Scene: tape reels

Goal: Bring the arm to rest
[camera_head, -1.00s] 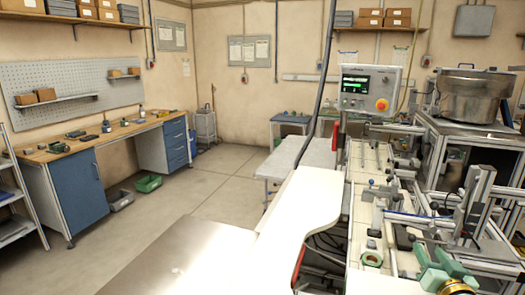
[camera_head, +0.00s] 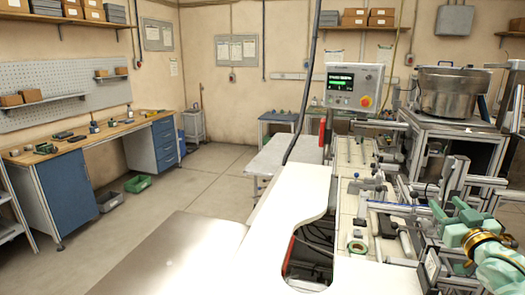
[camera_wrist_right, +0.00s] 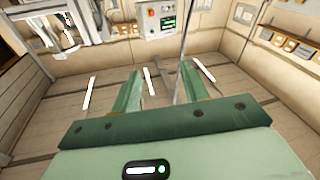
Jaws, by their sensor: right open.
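My right gripper (camera_head: 449,210) shows at the right of the head view, with its green fingers spread and nothing between them. It is in front of the machine bench's right side, seen from above. In the right wrist view the same gripper (camera_wrist_right: 160,72) has two green fingers apart, with only the distant floor and wall beyond. A small green-rimmed reel (camera_head: 356,246) lies on the bench left of the gripper, apart from it. My left gripper is not in view.
A white worktop (camera_head: 262,235) with a curved cutout is left of the machine. A control panel (camera_head: 354,86) and a steel bowl (camera_head: 448,92) stand behind. Metal fixtures (camera_head: 385,205) crowd the bench near my arm. Open floor (camera_head: 165,190) lies to the left.

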